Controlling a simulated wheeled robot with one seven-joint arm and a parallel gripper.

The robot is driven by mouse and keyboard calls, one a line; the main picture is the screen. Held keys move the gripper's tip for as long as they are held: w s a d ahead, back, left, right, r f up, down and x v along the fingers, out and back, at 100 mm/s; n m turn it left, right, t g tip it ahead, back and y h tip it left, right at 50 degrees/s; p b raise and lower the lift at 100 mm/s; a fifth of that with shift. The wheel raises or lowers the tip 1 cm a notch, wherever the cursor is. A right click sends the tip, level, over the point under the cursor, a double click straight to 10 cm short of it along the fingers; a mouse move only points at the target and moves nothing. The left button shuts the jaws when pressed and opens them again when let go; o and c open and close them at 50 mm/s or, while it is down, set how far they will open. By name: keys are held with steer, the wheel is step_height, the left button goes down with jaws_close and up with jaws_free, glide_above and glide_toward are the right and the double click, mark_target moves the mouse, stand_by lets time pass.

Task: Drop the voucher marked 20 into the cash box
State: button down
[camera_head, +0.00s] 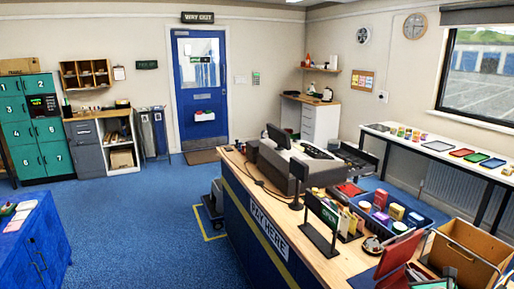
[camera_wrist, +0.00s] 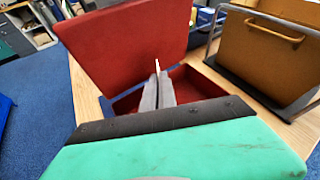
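The cash box is red with its lid (camera_wrist: 130,45) raised; its open tray (camera_wrist: 215,84) shows beyond my fingers in the wrist view. In the head view the raised red lid (camera_head: 399,256) stands at the near end of the counter. My gripper (camera_wrist: 157,90) points at the open box, its grey fingers close together. A thin white sliver (camera_wrist: 157,65) sticks out between the fingertips, seen edge-on; it looks like the voucher, but no number is readable. The fingers overlap the tray in the picture; I cannot tell their height above it. Part of the tray is hidden by my gripper.
A brown holder (camera_wrist: 265,55) in a grey frame stands right of the cash box. A blue-covered table (camera_head: 35,245) stands at the left.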

step_height(320, 180, down, 3)
steer(key=shift+f+b, duration=0.1)
steer(key=shift+b, duration=0.95)
steer(key=c, duration=2.1)
jaws_free()
steer(key=shift+c, duration=0.2)
steer(key=o, duration=0.5)
steer(key=shift+o, duration=0.2)
steer(key=v, duration=0.8)
steer(key=shift+b, duration=0.4)
steer(key=shift+w+a, duration=0.15)
